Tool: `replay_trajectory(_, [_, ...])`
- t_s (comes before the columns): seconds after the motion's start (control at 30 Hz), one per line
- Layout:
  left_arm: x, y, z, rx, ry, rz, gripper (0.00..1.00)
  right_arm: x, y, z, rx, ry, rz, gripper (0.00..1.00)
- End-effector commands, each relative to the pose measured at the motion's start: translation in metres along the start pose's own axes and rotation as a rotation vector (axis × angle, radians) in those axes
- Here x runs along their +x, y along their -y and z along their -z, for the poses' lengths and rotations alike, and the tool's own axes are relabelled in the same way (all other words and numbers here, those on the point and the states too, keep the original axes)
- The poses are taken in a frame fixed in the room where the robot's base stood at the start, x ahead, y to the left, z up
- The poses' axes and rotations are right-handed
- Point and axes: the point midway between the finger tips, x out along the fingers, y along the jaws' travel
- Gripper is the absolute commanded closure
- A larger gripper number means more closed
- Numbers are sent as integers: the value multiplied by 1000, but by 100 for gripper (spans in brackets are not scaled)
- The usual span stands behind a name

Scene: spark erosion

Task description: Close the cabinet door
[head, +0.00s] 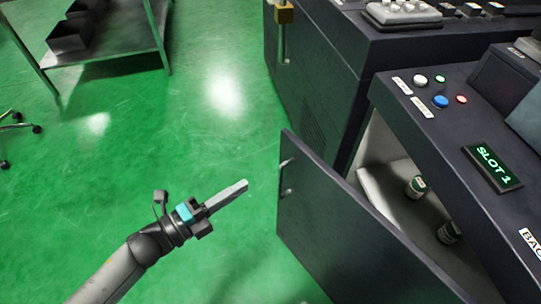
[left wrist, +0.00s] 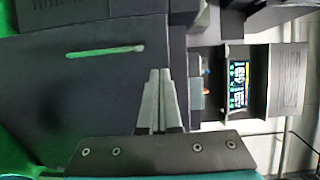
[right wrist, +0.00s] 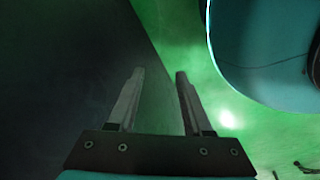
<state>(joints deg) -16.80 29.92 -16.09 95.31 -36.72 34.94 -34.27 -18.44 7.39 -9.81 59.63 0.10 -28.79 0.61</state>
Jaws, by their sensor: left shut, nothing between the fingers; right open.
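The cabinet door (head: 335,220) is a dark flat panel standing open, swung out from the cabinet below the control console. A small metal handle (head: 284,178) is near its free edge; a pale bar handle (left wrist: 105,51) shows on a dark panel in the left wrist view. My left gripper (head: 243,186) is shut and empty, left of the door's free edge and apparently apart from it; its closed fingers also show in the left wrist view (left wrist: 160,95). My right gripper (right wrist: 158,78) is open and empty beside a dark surface (right wrist: 60,70), out of the head view.
The open cabinet interior (head: 385,150) holds small canisters (head: 416,186). The console above has buttons (head: 440,101) and a SLOT 1 display (head: 492,167). A tall dark machine (head: 315,80) stands behind. A metal table (head: 110,50) is at upper left; green floor (head: 130,140) lies clear between.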

Motion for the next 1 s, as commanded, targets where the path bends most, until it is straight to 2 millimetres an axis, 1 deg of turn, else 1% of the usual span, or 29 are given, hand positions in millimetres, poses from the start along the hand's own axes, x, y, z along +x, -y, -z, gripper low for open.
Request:
replay_trajectory(0.17, [12, 3, 2, 17, -14, 8, 100, 0, 1, 4, 1, -2, 1, 50])
replay_trajectory(0.27, [26, 4, 2, 16, -13, 10, 100, -2, 3, 8, 1, -4, 3, 50])
replay_trajectory(0.6, [91, 3, 2, 14, -11, 9, 100, -10, 10, 26, 5, -7, 13, 50])
replay_trajectory(0.8, [122, 3, 3, 12, -11, 7, 100, -18, 15, 36, 7, -9, 19, 50])
replay_trajectory(1.0, [138, 3, 3, 11, -10, 6, 100, -23, 17, 42, 8, -9, 22, 50])
